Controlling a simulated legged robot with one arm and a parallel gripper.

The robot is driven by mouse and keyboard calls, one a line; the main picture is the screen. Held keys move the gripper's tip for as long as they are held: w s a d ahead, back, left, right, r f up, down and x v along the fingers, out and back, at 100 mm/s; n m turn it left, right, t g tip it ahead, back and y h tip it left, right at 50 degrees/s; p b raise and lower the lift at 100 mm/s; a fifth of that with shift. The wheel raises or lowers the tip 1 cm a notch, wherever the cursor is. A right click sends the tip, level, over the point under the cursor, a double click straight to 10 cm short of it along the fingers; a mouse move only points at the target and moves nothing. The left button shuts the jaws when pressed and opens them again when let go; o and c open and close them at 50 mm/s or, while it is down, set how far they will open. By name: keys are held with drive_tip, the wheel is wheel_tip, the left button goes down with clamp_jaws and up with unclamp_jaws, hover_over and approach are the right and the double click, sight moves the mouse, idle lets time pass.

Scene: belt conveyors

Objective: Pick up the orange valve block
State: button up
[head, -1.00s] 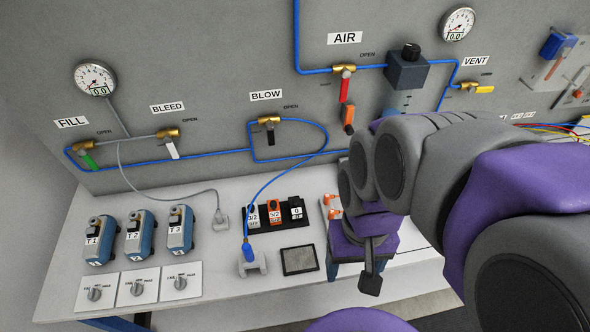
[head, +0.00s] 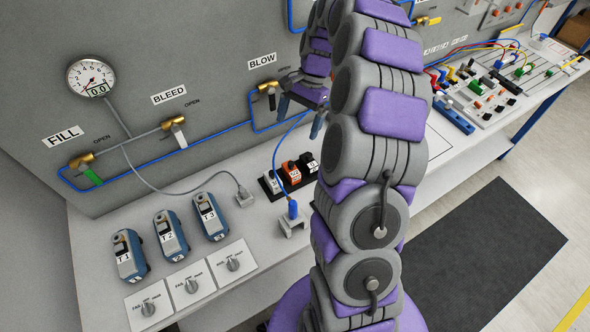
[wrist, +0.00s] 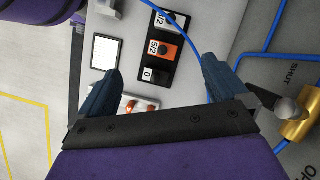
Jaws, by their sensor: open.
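The orange valve block (head: 291,172) sits in a black holder on the white bench, between a grey block and a black block. In the wrist view the orange valve block (wrist: 162,49) carries the label 5/2 and lies ahead of my fingers, between the 3/2 block and the block marked 0. My gripper (head: 302,110) is raised above the bench near the BLOW valve, apart from the block. In the wrist view my gripper (wrist: 160,80) shows two blue fingers spread wide with nothing between them.
A blue hose (head: 274,155) rises beside the holder from a fitting (head: 293,222). The BLOW valve (head: 268,88) is close to my gripper. Several blue T units (head: 170,235) stand to the left.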

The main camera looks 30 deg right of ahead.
drive_tip(key=w+d+f+m, duration=0.1)
drive_tip(key=d, duration=0.1)
drive_tip(key=m+b, duration=0.1)
drive_tip(key=b, duration=0.1)
hover_over(292, 162)
drive_tip(key=w+d, duration=0.1)
drive_tip(key=d, duration=0.2)
wheel_tip(292, 162, down, 10)
drive_tip(key=shift+s+a+f, duration=0.1)
drive_tip(key=shift+a+f, duration=1)
drive_tip(key=shift+f, duration=0.15)
drive_tip(key=shift+a+f+b, duration=0.25)
drive_tip(key=shift+a+b, duration=0.05)
drive_tip(key=shift+a, duration=0.2)
drive_tip(key=f+b, duration=0.1)
drive_tip(key=f, duration=0.1)
drive_tip(key=s+f, duration=0.1)
drive_tip(key=f, duration=0.1)
drive_tip(key=shift+f+b, duration=0.35)
drive_tip(key=shift+a, duration=0.7)
drive_tip(key=shift+c, duration=0.8)
drive_tip(key=c, duration=0.3)
drive_tip(key=shift+d, duration=0.45)
drive_tip(key=c, duration=0.5)
drive_tip(key=shift+a, duration=0.1)
drive_tip(key=shift+c, duration=0.8)
